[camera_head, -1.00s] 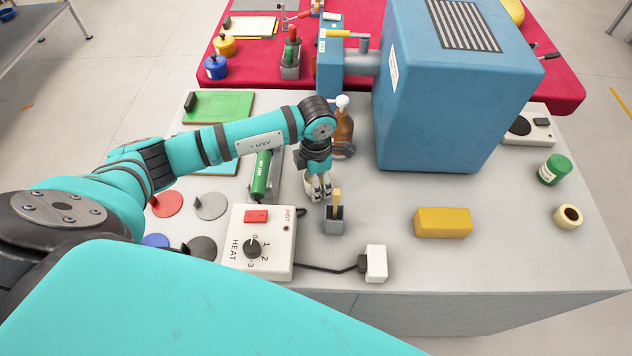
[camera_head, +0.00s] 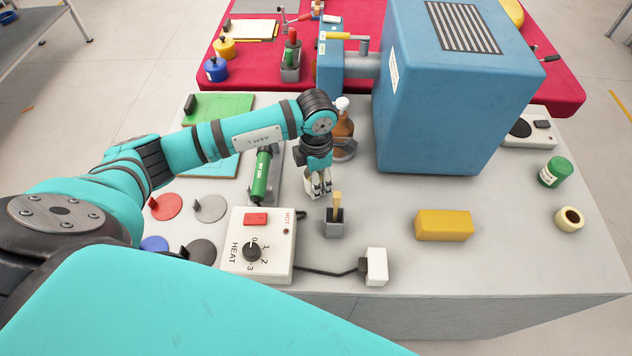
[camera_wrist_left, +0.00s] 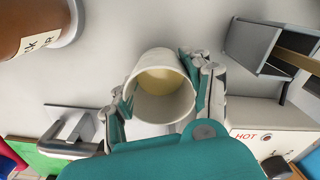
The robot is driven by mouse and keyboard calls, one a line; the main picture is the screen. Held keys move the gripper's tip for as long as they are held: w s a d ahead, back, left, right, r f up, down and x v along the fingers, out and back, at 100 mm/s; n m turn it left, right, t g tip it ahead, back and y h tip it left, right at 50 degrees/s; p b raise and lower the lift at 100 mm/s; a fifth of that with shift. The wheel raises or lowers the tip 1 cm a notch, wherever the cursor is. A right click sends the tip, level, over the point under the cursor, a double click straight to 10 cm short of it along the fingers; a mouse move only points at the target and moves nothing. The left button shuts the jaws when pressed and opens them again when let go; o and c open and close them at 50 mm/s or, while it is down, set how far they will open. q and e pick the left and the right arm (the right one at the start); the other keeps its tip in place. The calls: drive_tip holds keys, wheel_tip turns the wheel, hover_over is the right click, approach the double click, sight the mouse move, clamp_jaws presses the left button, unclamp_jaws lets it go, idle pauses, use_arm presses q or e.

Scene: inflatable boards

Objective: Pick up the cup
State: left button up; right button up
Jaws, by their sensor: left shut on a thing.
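The cup (camera_wrist_left: 162,92) is white with a yellowish inside. In the left wrist view it sits between the two fingers of my left gripper (camera_wrist_left: 165,88), one finger on each side, with its open mouth toward the camera. In the head view my left gripper (camera_head: 318,187) points down over the grey table, beside the brown bottle. The gripper is shut on the cup. In the head view the cup is mostly hidden by the fingers, and I cannot tell whether its base touches the table. My right gripper is not in view.
A small grey holder (camera_head: 334,229) with a wooden piece stands just in front of the gripper. The brown bottle (camera_head: 343,127) and large blue machine (camera_head: 440,110) are behind. The white heater box (camera_head: 257,258) and green tube (camera_head: 261,178) lie left. A yellow block (camera_head: 444,225) is right.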

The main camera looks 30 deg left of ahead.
use_arm(q)
wheel_tip(320, 180, up, 8)
drive_tip(key=b, duration=0.1)
drive_tip(key=shift+b, duration=0.35)
